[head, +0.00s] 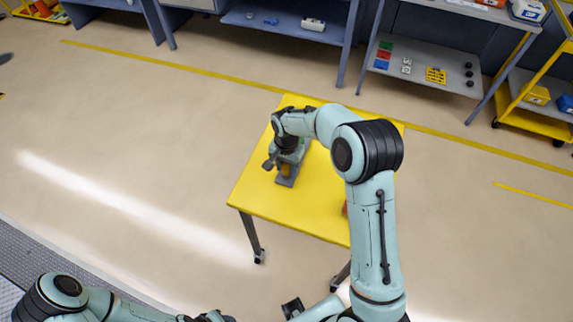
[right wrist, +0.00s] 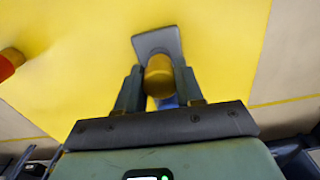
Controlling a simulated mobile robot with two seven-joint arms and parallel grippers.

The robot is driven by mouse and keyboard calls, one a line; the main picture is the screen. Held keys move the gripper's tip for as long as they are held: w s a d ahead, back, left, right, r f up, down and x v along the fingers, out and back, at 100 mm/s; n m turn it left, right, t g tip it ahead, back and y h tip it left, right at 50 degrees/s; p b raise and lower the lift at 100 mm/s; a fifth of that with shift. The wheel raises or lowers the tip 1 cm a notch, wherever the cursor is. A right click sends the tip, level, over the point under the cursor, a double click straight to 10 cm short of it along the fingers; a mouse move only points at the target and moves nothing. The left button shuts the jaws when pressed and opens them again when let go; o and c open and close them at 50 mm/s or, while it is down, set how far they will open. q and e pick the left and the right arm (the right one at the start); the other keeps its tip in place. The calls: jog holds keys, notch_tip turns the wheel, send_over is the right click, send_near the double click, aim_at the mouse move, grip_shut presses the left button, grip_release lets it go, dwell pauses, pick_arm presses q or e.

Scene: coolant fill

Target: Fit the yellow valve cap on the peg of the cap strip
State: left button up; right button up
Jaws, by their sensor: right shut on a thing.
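The yellow valve cap (right wrist: 159,72) is between the fingers of my right gripper (right wrist: 158,85) in the right wrist view. This gripper is shut on it. Just beyond the cap, a grey plate, which looks like the cap strip (right wrist: 157,41), lies on the yellow table. In the head view my right gripper (head: 278,162) is low over the table's left part, beside the grey strip (head: 287,178). A bit of yellow shows at the strip. The peg is hidden, and I cannot tell whether the cap touches it. My left arm runs along the bottom edge; its fingers do not show clearly.
The yellow table (head: 258,200) is mostly bare. A red-orange thing (right wrist: 8,63) lies left in the wrist view. A grey shelf (head: 425,75) with small parts and a yellow cart (head: 537,112) stand behind. The floor left of the table is clear.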

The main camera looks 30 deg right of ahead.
jog(key=shift+f+b, duration=0.35)
jog(key=shift+f, duration=0.45)
jog(key=o, duration=1.1)
jog(key=shift+r, duration=0.1)
notch_tip(320, 180, up, 13)
jog(key=shift+r+p, duration=0.15)
jog(key=shift+p, duration=0.3)
